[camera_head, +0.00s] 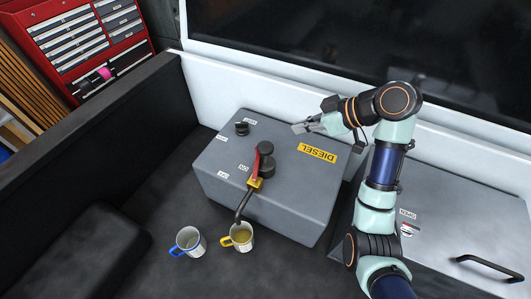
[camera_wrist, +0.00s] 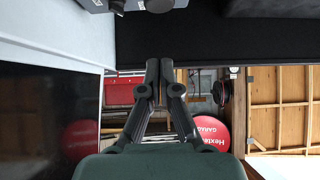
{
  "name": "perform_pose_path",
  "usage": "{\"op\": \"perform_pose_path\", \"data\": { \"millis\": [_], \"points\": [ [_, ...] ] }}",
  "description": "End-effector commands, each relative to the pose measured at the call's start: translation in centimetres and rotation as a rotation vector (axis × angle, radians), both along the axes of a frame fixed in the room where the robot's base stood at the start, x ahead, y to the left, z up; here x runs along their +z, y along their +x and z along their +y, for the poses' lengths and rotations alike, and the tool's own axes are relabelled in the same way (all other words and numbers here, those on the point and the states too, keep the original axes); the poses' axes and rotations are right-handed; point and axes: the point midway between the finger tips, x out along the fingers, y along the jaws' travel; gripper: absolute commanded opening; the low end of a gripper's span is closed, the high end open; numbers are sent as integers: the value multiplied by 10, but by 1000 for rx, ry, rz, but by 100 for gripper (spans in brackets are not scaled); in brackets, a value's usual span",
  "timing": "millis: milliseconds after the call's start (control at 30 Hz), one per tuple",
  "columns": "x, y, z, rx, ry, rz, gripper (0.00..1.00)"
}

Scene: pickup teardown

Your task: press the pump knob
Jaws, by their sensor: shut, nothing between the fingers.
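A grey box with a yellow DIESEL label (camera_head: 318,152) stands in the truck bed in the head view. A small black knob (camera_head: 241,128) sits on its top at the back left. I cannot tell for certain which is the pump knob. My gripper (camera_head: 298,128) is shut and empty, pointing left above the back right of the box, apart from both knobs. In the wrist view its fingertips (camera_wrist: 159,68) are together; a dark round part (camera_wrist: 158,4) shows at the top edge.
A yellow-handled mug (camera_head: 239,238) stands below the box's spout, with a blue-handled mug (camera_head: 188,242) to its left. A grey lidded box with a black handle (camera_head: 488,268) is at the right. The white bed wall (camera_head: 225,95) runs behind.

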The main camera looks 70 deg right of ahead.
Motion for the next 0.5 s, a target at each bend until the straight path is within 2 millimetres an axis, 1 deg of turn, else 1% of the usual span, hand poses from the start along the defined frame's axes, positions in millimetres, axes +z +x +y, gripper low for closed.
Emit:
{"op": "perform_pose_path", "data": {
  "millis": [167, 267, 367, 500],
  "points": [
    [0, 1, 0, 0, 0, 1, 0],
    [-4, 7, 0, 2, 1, 1, 0],
    [-15, 20, 1, 3, 4, 2, 0],
    [-34, 43, 0, 2, 3, 3, 0]
  ]
}}
